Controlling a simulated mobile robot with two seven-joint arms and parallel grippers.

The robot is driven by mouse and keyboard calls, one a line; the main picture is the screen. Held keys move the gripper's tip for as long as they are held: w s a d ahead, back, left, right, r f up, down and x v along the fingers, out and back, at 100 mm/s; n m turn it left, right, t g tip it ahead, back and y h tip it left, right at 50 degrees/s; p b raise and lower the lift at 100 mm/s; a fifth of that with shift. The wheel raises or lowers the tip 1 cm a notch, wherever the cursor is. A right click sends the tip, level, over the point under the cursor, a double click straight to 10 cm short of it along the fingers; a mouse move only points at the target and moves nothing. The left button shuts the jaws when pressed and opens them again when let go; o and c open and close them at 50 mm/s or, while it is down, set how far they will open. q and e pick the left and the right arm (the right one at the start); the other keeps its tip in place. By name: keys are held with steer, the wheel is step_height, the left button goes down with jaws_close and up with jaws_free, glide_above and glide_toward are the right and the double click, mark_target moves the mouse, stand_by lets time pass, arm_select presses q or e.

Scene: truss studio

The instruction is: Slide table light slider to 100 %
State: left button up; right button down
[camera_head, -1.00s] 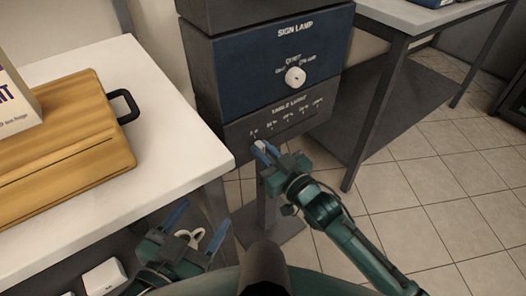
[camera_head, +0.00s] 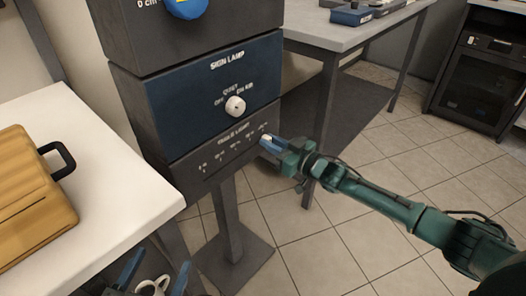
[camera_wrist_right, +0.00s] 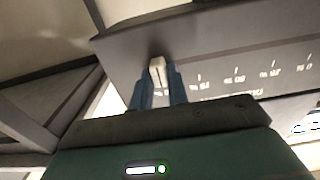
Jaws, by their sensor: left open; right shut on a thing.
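The table light panel (camera_head: 190,176) is the dark lowest section of the control column, with a row of percent marks. The small white slider knob (camera_head: 265,138) stands at the right end of that row, by the last mark. My right gripper (camera_head: 267,143) is shut on the knob. In the right wrist view the pale knob (camera_wrist_right: 157,72) sits between the two blue fingers, with the marks running off to the right. My left gripper (camera_head: 161,262) is open and empty at the bottom edge, partly cut off, away from the column.
The blue sign lamp box (camera_head: 190,105) with a white dial (camera_head: 235,106) is just above the panel. A grey table (camera_head: 345,38) stands behind right. Tiled floor is free at right.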

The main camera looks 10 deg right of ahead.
steer(key=shift+w+d+r, duration=0.1)
steer(key=shift+w+d, duration=0.05)
steer(key=shift+d, duration=0.1)
steer(key=c, duration=1.4)
jaws_free()
steer(key=shift+o, duration=0.2)
steer(key=shift+s+d, duration=0.2)
steer(key=shift+s, duration=0.2)
arm_select(q)
steer(key=shift+s+a+f+n+g+y+p, duration=0.1)
steer(key=shift+s+a+n+g+y+p, duration=0.15)
steer(key=shift+g+p, duration=0.45)
steer(key=shift+s+a+n+g+y+p, duration=0.15)
steer(key=shift+g+y+p, duration=0.25)
steer(key=shift+p, duration=0.5)
arm_select(e)
steer(key=v, duration=1.2)
steer(key=shift+s+d, duration=0.1)
